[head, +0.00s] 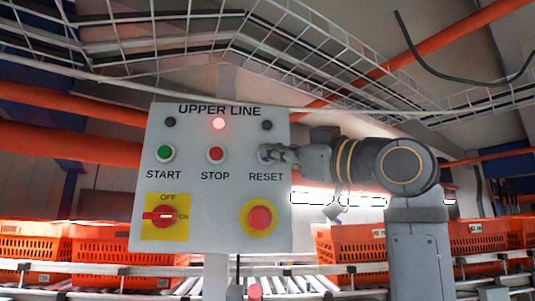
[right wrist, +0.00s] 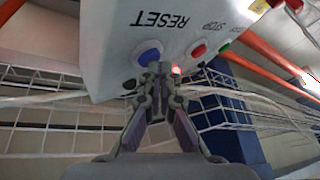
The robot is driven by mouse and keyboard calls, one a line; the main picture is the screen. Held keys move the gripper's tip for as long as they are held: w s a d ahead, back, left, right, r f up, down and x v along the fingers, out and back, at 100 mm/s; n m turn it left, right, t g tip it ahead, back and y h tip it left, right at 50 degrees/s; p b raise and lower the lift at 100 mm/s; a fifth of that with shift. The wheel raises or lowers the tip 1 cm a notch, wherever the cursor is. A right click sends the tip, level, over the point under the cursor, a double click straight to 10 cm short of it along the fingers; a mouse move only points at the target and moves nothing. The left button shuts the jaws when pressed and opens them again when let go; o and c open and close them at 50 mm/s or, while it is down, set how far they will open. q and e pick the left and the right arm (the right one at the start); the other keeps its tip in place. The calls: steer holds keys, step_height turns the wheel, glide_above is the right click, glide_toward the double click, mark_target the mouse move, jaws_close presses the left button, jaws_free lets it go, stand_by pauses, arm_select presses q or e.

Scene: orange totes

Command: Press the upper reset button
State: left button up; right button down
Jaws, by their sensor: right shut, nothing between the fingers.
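The grey control panel (head: 190,185) marked UPPER LINE faces me in the head view. Its reset button, above the word RESET, is mostly hidden there by my right gripper (head: 275,154), with only a bit of its rim showing. In the right wrist view the reset button (right wrist: 149,54) is blue and round. My right gripper (right wrist: 158,70) is shut and empty, its fingertips right at the button's edge. I cannot tell whether they touch it. The green start button (head: 165,153) and red stop button (head: 215,154) are to the left. My left gripper is not in view.
A red lamp (head: 218,123) glows on the panel. Below are a red rotary switch (head: 164,216) and a red mushroom button (head: 260,217) on yellow plates. Orange totes (head: 350,250) stand on a conveyor behind. A wire cable tray (head: 270,45) runs overhead.

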steer(key=shift+w, duration=0.25)
steer(key=shift+s, duration=0.15)
stand_by(0.5)
steer(key=shift+s+b, duration=0.4)
steer(key=shift+s, duration=0.25)
steer(key=shift+s, duration=0.1)
steer(key=s, duration=0.1)
steer(key=s+b, duration=0.1)
steer(key=s, duration=0.1)
steer(key=s+b, duration=0.1)
steer(key=shift+s+d, duration=0.3)
steer(key=shift+s, duration=0.1)
